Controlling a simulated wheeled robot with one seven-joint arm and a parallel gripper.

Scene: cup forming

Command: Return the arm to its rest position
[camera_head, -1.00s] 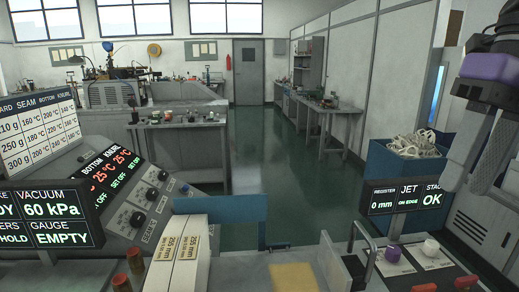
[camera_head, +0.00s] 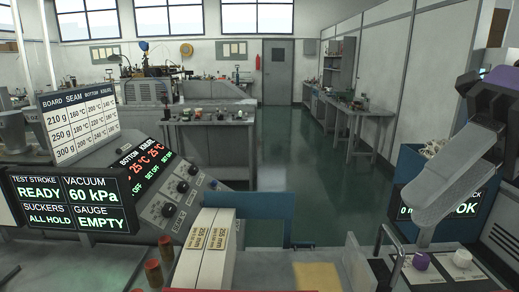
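My gripper (camera_head: 424,226) is at the right edge in the head view, at the end of my dark wrist with its purple band. Its long grey fingers point down and left. The near finger covers most of the other one, whose tip shows just below it. Nothing shows held between them. The gripper hangs in front of the right display (camera_head: 463,208) and hides much of its text. The rest of my arm is out of view.
A sloped control panel (camera_head: 174,208) and a status display (camera_head: 70,203) stand at left. White cartons (camera_head: 207,250) stand at front centre. A blue bin (camera_head: 408,165) is behind my gripper. A knob panel (camera_head: 440,265) lies below it. Green floor (camera_head: 290,185) is open in the middle.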

